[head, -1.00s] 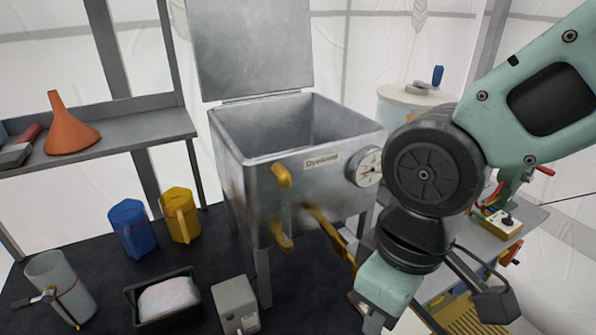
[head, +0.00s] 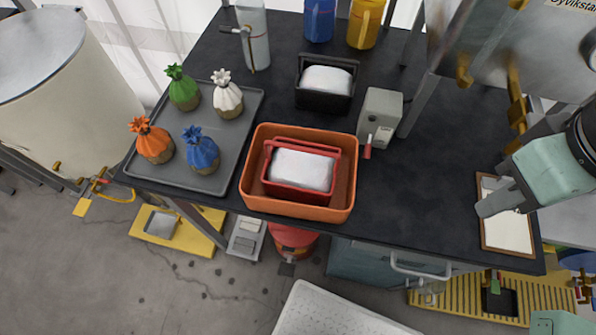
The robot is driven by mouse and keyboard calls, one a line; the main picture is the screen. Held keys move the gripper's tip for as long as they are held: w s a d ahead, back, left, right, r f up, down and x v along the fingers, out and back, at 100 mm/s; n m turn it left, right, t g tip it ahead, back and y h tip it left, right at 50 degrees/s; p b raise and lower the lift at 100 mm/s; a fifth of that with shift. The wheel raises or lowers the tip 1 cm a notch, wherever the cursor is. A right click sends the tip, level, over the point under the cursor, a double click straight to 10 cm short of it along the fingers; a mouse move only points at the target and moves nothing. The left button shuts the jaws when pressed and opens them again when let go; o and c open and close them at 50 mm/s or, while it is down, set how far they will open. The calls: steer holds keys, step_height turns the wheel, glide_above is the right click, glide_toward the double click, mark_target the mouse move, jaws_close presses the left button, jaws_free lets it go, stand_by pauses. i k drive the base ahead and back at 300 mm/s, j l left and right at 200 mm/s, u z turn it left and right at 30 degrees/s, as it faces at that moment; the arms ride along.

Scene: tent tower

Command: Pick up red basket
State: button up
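The red basket (head: 300,194) sits inside a larger orange tray (head: 257,201) near the front edge of the black table. It is small and rectangular, with a red handle bar along its back side and a white block or bundle (head: 303,168) filling it. My gripper (head: 487,208) is at the right of the picture, above a clipboard and well to the right of the basket. Only part of its fingers shows, and I cannot tell whether they are apart. Nothing is visibly held.
A grey tray (head: 215,180) with several coloured sacks stands left of the orange tray. A black basket (head: 325,100) with white contents and a grey box (head: 380,118) stand behind. A clipboard (head: 505,225) lies at right. Bare black tabletop (head: 415,190) lies between.

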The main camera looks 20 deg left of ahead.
mark_target(300, 171)
steer(key=j+u, duration=0.25)
steer(key=u, duration=0.2)
steer(key=j+u, duration=0.25)
steer(key=u, duration=0.2)
steer(key=j+z, duration=0.5)
steer(key=z, duration=0.2)
steer(key=k+j+z, duration=0.1)
steer(key=z, duration=0.25)
steer(key=k+j, duration=0.05)
steer(key=j, duration=0.05)
